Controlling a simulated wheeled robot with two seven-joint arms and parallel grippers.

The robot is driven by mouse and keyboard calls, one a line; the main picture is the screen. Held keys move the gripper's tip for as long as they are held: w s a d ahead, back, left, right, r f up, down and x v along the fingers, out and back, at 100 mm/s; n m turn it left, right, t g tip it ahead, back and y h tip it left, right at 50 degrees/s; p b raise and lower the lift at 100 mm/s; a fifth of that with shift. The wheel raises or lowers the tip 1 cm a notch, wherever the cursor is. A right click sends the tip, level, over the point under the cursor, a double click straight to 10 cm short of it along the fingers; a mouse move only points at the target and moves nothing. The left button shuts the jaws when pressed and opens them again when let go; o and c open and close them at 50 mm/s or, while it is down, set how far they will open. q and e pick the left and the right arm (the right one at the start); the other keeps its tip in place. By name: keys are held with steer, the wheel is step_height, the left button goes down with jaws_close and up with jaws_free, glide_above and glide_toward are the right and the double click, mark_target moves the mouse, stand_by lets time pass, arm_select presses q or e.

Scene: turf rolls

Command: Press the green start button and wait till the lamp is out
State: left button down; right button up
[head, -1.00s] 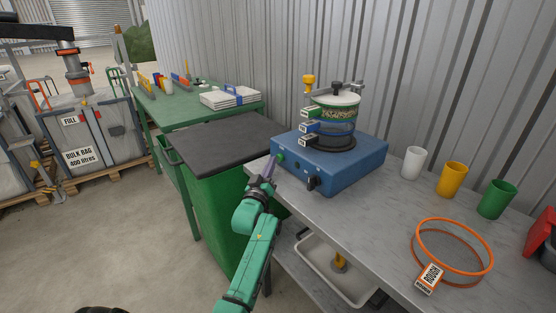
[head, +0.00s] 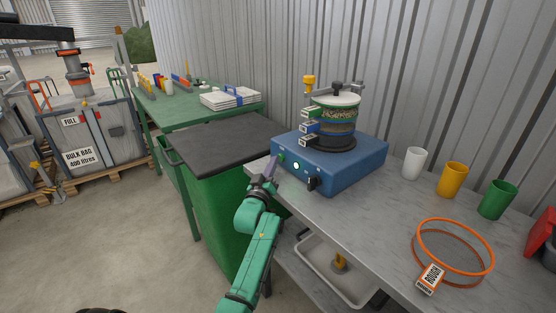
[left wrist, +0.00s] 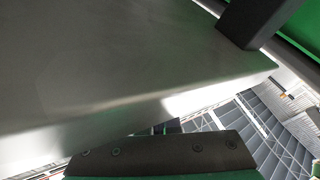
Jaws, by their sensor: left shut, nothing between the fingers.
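The blue shaker base (head: 345,172) stands on the grey worktop, with a stack of round sieves (head: 337,118) on it. On its front, the green start button (head: 281,157) is at the left end. A lamp (head: 296,166) to the right of the button glows bright. My left gripper (head: 273,161) is shut and empty, its tip close to the button at the box's left front; I cannot tell whether it touches. The left wrist view shows mostly a blurred grey surface and dark parts, with neither button nor lamp. My right gripper is not in view.
White, yellow and green cups (head: 452,179) stand to the right on the worktop (head: 370,215). An orange-rimmed sieve (head: 453,252) marked ROUGH lies near the front edge. A green bin with a dark lid (head: 215,140) stands left of the worktop. A tray (head: 330,270) sits below.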

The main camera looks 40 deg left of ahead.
arm_select(q)
steer(key=shift+s+a+p, duration=0.2)
steer(key=shift+s+p, duration=0.35)
steer(key=shift+s, duration=0.25)
steer(key=s+p, duration=0.1)
steer(key=s+a+p, duration=0.1)
steer(key=s, duration=0.1)
steer(key=s+p, duration=0.1)
steer(key=s, duration=0.1)
steer(key=shift+a, duration=0.25)
steer(key=shift+w, duration=0.1)
stand_by(0.3)
